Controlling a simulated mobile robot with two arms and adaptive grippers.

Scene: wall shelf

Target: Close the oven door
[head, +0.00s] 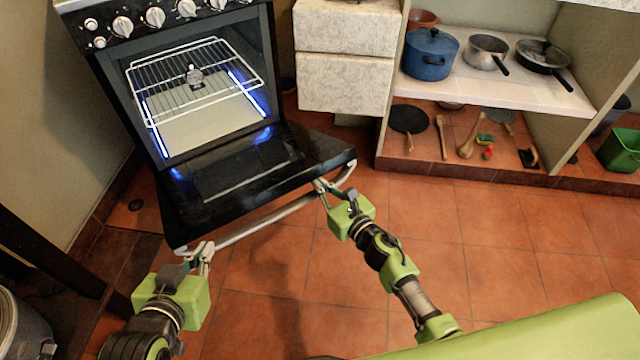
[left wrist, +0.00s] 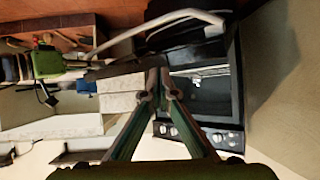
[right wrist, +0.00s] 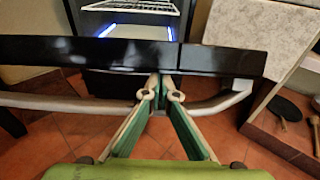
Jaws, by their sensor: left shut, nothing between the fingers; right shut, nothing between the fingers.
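The oven door (head: 243,180) is folded down and open, its black panel sloping out from the oven (head: 190,85). A light bar handle (head: 262,222) runs along its front edge. My left gripper (head: 205,250) is shut and empty at the left end of the handle; I cannot tell whether it touches. In the left wrist view its fingertips (left wrist: 158,72) lie close to the door's side. My right gripper (head: 325,187) is shut and empty by the handle's right end. In the right wrist view its fingertips (right wrist: 165,82) overlap the handle (right wrist: 210,105) in front of the door edge (right wrist: 130,55).
A wire rack (head: 195,75) sits inside the lit oven. A drawer cabinet (head: 345,80) stands right of the oven. Shelves hold a blue pot (head: 430,55) and pans. A green bin (head: 620,150) is far right. The tiled floor (head: 340,265) in front is clear.

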